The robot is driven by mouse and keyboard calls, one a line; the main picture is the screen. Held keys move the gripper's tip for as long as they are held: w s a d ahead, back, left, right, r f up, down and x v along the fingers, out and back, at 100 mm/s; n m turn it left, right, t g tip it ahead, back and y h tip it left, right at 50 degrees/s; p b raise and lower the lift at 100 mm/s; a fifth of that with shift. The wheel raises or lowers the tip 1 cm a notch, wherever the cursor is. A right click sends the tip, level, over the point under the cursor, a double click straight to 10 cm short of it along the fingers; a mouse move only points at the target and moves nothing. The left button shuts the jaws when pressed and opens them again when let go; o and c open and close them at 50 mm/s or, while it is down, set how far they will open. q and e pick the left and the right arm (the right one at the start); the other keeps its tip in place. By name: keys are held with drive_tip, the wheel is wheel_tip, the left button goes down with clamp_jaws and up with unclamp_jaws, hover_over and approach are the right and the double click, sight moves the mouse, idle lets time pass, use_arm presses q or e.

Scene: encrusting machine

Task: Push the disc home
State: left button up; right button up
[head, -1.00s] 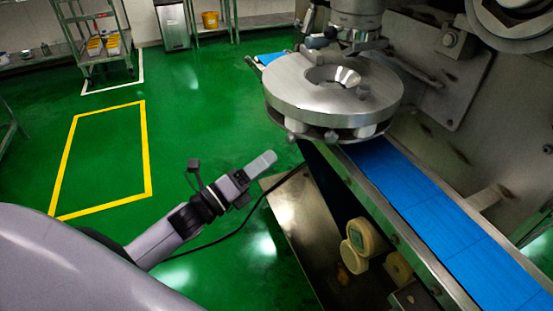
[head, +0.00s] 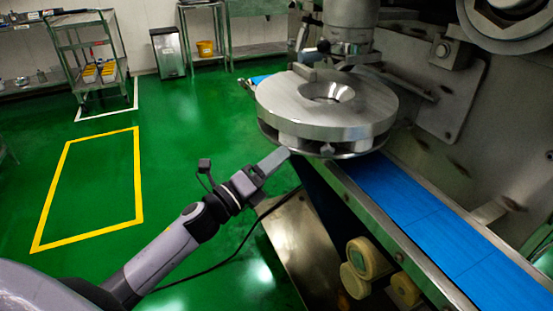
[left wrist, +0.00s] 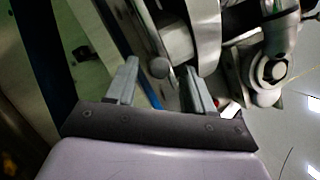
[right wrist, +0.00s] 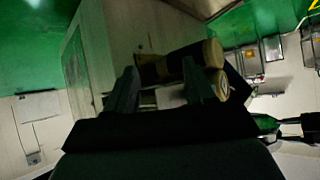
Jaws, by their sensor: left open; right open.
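The disc (head: 290,108) is a thick silver ring with a funnel-shaped centre hole, sitting under the machine's head above the blue belt. Below it is a thinner plate (head: 350,152) with pale blocks and small knobs at the rim. My left gripper (head: 277,160) is at the disc assembly's lower left edge, its fingertips close to the rim; I cannot tell whether they touch. In the left wrist view its fingers (left wrist: 161,70) are apart, with a round metal knob (left wrist: 158,68) showing between them. My right gripper (right wrist: 160,78) shows only in the right wrist view, open and empty.
The blue conveyor belt (head: 430,222) runs under the disc to the lower right. Pale rollers (head: 368,258) sit below its frame. The machine wall (head: 420,110) closes the right side. Green floor (head: 190,150) is free at left, with a rack (head: 95,65) far back.

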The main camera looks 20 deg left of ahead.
sight(297, 154)
use_arm(q)
drive_tip(key=shift+w+d+r, duration=0.1)
drive_tip(key=shift+w+d, duration=0.05)
drive_tip(key=shift+w, duration=0.25)
clamp_jaws()
use_arm(e)
drive_tip(key=shift+s, duration=0.1)
use_arm(q)
drive_tip(key=shift+d, duration=0.1)
drive_tip(key=w+d, duration=0.2)
drive_tip(key=w, duration=0.1)
drive_tip(key=shift+w+d, duration=0.15)
drive_tip(key=shift+d, duration=0.2)
drive_tip(key=shift+w+d, duration=0.1)
drive_tip(key=shift+d, duration=0.05)
use_arm(e)
drive_tip(key=shift+w+d+f, duration=0.15)
drive_tip(key=shift+w+d, duration=0.6)
drive_tip(key=shift+w, duration=0.15)
